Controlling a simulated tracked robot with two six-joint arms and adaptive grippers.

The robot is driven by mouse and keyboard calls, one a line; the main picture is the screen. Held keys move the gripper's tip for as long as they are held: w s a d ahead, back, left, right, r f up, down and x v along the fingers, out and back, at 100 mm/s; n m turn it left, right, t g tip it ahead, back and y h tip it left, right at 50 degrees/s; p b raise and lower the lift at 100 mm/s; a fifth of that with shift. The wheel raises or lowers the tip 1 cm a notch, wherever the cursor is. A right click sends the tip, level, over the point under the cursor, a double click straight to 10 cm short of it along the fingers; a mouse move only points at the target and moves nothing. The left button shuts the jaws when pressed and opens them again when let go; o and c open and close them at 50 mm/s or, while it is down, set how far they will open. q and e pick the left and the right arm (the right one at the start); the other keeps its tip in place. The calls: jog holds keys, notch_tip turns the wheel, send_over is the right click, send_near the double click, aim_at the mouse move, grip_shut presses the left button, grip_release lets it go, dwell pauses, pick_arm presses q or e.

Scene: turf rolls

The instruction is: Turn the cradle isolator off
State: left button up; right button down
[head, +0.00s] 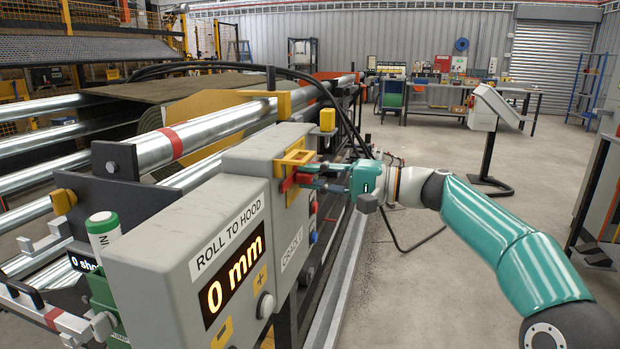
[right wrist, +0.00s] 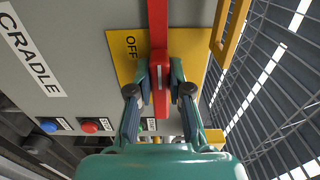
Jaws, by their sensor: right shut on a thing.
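The cradle isolator is a red handle on a yellow plate, on the side of a grey control box (head: 250,165) lettered CRADLE. In the head view the red handle (head: 288,184) shows in front of the yellow plate (head: 296,158). In the right wrist view the red handle (right wrist: 158,30) runs up and down the picture, and the word OFF is on the plate (right wrist: 120,62) left of it. My right gripper (head: 316,176) is shut on the handle, one finger on each side, also in the right wrist view (right wrist: 161,82). My left gripper is not in view.
Blue and red buttons (right wrist: 90,126) sit beside the handle. A display box (head: 190,255) reads ROLL TO HOOD, 0 mm. Steel rollers (head: 165,147) lie behind the box. A console stand (head: 490,130) is to the right, with open floor (head: 440,270) between.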

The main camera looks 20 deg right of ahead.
jog(key=shift+f, duration=0.2)
jog(key=c, duration=1.1)
grip_release()
jog(key=shift+d, duration=0.1)
jog(key=shift+r, duration=0.1)
jog(key=v, duration=1.2)
